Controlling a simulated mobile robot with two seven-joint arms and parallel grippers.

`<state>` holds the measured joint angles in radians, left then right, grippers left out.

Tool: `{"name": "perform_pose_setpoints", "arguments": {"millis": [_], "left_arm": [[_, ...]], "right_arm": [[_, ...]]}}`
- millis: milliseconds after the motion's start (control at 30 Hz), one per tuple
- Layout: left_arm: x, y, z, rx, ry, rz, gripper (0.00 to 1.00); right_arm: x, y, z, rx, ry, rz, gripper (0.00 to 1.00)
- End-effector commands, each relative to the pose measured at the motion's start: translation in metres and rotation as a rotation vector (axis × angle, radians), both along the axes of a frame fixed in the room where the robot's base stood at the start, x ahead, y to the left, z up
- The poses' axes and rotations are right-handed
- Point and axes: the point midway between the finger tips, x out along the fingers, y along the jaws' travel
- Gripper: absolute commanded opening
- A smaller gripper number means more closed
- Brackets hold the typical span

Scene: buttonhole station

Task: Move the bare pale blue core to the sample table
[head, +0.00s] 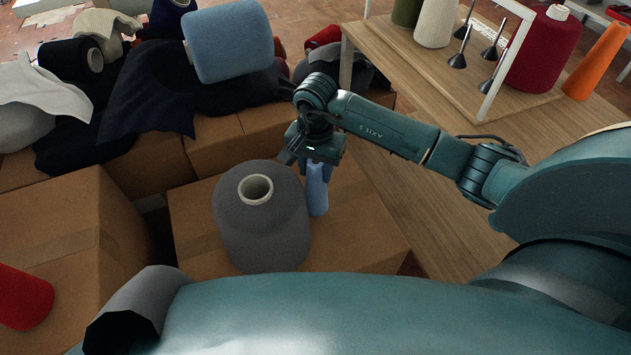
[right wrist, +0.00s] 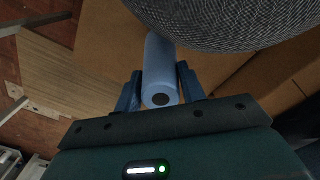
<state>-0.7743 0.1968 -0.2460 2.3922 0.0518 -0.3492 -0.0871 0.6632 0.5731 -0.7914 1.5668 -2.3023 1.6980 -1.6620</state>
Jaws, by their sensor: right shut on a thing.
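The bare pale blue core (head: 317,190) is a slim upright tube beside a large grey yarn cone (head: 262,225). My right gripper (head: 318,168) is shut on its upper end from above. In the right wrist view the core (right wrist: 161,60) sits between the two fingers (right wrist: 160,85), its near end facing the camera. The core's lower end is close to a cardboard box top (head: 350,225); I cannot tell if it touches. A wooden table (head: 430,235), likely the sample table, stands to the right, under my right arm. My left gripper is not in view.
The grey cone stands close on the core's left. Cardboard boxes (head: 60,225) with dark cloth and a blue cone (head: 228,40) fill the left. A white frame, dark spindles, a crimson cone (head: 545,50) and an orange cone (head: 597,62) occupy the table's far end. Its nearer top looks bare.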

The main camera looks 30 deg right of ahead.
Motion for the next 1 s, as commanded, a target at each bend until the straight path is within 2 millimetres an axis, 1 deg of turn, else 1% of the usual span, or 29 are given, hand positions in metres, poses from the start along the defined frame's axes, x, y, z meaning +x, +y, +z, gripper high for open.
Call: {"name": "perform_pose_setpoints", "arguments": {"millis": [133,300,333,400,600,733,767,1000], "left_arm": [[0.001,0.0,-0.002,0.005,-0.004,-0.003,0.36],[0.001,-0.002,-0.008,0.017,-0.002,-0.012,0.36],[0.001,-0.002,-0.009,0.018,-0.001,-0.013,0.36],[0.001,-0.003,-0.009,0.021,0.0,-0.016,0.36],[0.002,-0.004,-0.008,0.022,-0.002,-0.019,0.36],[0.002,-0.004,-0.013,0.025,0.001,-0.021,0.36],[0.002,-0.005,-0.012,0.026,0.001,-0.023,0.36],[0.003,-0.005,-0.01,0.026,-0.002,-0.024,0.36]], "right_arm": [[-0.001,0.0,-0.012,0.0,0.003,0.001,0.07],[-0.001,0.0,-0.039,0.001,0.003,0.0,0.07],[-0.001,0.0,-0.042,0.001,0.003,0.0,0.07],[0.0,0.0,-0.044,0.001,0.001,0.0,0.07],[0.0,0.0,-0.043,0.0,0.0,0.001,0.07],[0.0,0.0,-0.048,-0.001,-0.001,0.001,0.07],[0.0,0.0,-0.046,0.0,0.0,0.001,0.42],[0.0,0.0,-0.046,-0.001,0.001,0.001,0.62]]}}
